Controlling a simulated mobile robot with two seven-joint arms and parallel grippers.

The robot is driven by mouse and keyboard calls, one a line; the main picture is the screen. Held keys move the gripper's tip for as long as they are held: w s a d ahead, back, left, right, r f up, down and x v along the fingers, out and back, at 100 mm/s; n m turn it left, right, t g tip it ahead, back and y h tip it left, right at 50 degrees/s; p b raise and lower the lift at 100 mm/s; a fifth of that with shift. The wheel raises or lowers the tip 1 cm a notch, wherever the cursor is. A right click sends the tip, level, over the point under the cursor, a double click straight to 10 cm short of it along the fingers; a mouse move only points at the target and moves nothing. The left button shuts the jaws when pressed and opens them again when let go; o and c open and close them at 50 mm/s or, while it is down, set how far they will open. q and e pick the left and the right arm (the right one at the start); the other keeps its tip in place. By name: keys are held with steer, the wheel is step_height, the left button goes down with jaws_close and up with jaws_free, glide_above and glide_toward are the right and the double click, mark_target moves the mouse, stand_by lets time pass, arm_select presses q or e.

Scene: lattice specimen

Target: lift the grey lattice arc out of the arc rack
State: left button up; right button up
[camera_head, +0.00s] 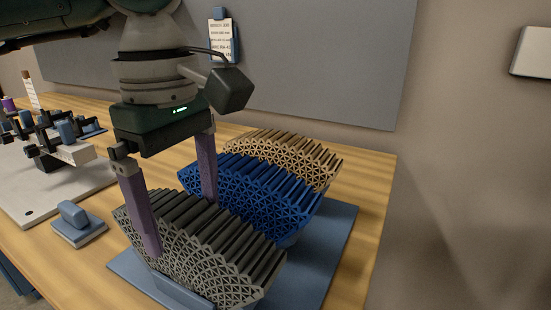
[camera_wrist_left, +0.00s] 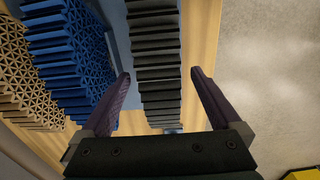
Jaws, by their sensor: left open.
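The grey lattice arc (camera_head: 215,255) stands at the front of the blue arc rack (camera_head: 335,240), with a blue lattice arc (camera_head: 265,205) and a tan lattice arc (camera_head: 300,160) behind it. My left gripper (camera_head: 180,228) is open, its purple fingers reaching down on either side of the grey arc. In the left wrist view the grey arc (camera_wrist_left: 155,55) runs between the two open fingertips (camera_wrist_left: 160,75), with gaps on both sides. One finger is in front of the grey arc, the other between it and the blue arc. My right gripper is out of view.
A small blue block on a base (camera_head: 78,222) sits left of the rack. A pale board with black clamps (camera_head: 55,180) lies at the far left. A wall panel (camera_head: 300,60) with a clipboard (camera_head: 223,42) stands behind.

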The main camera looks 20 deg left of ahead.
arm_select(q)
steer(key=shift+f, duration=2.35)
steer(key=shift+c, duration=0.2)
jaws_close()
steer(key=c, duration=0.7)
jaws_free()
steer(key=c, duration=0.6)
